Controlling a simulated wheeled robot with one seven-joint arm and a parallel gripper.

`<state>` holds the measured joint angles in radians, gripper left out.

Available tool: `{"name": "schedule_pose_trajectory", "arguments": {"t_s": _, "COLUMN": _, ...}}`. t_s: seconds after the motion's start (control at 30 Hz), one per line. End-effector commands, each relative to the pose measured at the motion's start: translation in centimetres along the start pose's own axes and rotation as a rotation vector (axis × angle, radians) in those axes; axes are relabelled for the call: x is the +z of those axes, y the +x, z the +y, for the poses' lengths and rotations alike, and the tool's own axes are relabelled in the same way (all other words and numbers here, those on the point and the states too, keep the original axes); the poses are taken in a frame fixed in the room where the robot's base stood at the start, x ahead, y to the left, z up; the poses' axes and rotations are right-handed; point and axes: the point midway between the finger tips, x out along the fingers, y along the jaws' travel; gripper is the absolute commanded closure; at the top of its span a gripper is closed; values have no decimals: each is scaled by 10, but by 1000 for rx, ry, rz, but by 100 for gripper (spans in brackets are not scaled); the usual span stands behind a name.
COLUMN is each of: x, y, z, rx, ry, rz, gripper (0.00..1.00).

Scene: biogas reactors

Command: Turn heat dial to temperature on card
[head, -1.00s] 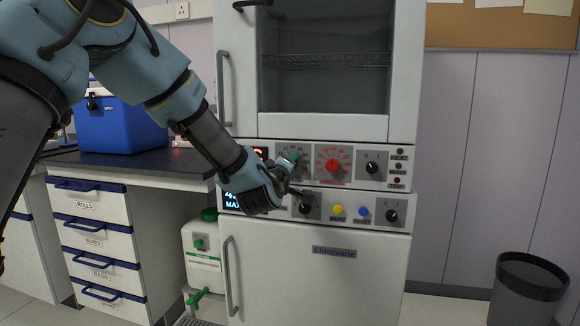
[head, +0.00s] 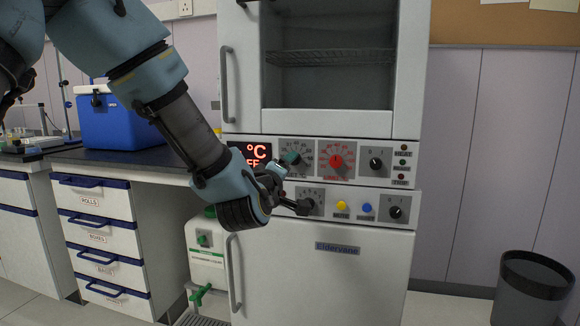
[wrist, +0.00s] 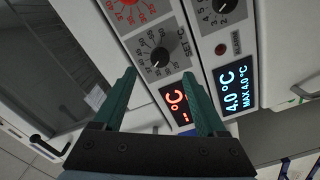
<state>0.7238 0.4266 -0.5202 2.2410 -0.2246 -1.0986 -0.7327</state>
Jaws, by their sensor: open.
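The SET °C dial, a black knob on a grey numbered plate, shows in the wrist view (wrist: 160,57) above and between my fingertips. Its plate shows in the head view (head: 303,147), with the knob partly covered by my gripper. My gripper (head: 287,165) is open and empty in front of the panel; its green fingers also show in the wrist view (wrist: 159,74), apart from the knob as far as I can tell. The red-lit °C display (head: 257,152) is partly hidden by my gripper. I cannot make out a temperature card.
A red dial (head: 336,161) and a black knob (head: 376,163) sit right of the SET dial. The lower panel has a yellow button (head: 342,206), a blue button (head: 367,208) and dark knobs. A bench with drawers (head: 93,196) stands left; a bin (head: 530,285) stands right.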

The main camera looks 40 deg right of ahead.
Motion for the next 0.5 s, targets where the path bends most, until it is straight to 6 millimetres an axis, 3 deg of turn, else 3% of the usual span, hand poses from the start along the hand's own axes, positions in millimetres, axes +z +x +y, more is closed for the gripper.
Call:
{"name": "schedule_pose_trajectory", "arguments": {"t_s": 0.2, "x": 0, "y": -22, "z": 0, "rx": 1, "ry": 1, "rz": 0, "gripper": 26}}
{"name": "schedule_pose_trajectory", "arguments": {"t_s": 0.5, "x": 0, "y": -25, "z": 0, "rx": 0, "ry": 0, "rz": 1, "gripper": 26}}
